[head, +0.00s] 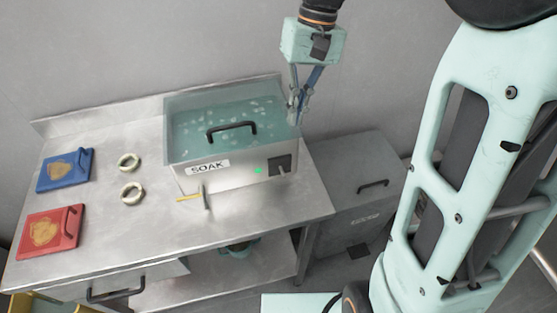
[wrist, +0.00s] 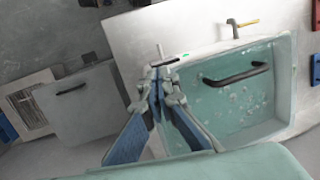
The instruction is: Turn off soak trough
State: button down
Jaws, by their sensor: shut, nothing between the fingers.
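The soak trough (head: 182,178) is a metal basin on the steel table, labelled SOAK, with bubbly teal water and a black handle across it. It also shows in the wrist view (wrist: 288,90). Its front has a lit green lamp (head: 258,171) and, right of it, a dark switch plate (head: 280,165) with a small pale lever. A yellow-handled tap (head: 190,198) is on the front, left of the lamp. My gripper (head: 298,117) is shut and empty, pointing down by the trough's right end. In the wrist view its fingertips (wrist: 164,75) partly hide the switch area.
A blue board (head: 62,170) and a red board (head: 48,232) lie at the table's left, with two rings (head: 130,192) between them and the trough. A grey lidded bin (head: 350,205) stands right of the table. The table's front is clear.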

aim_at(283, 172)
jog(key=shift+f, duration=0.1)
jog(key=x, duration=1.4)
jog(key=shift+d, duration=0.1)
jog(key=shift+w+b, duration=0.1)
jog(key=shift+b, duration=0.4)
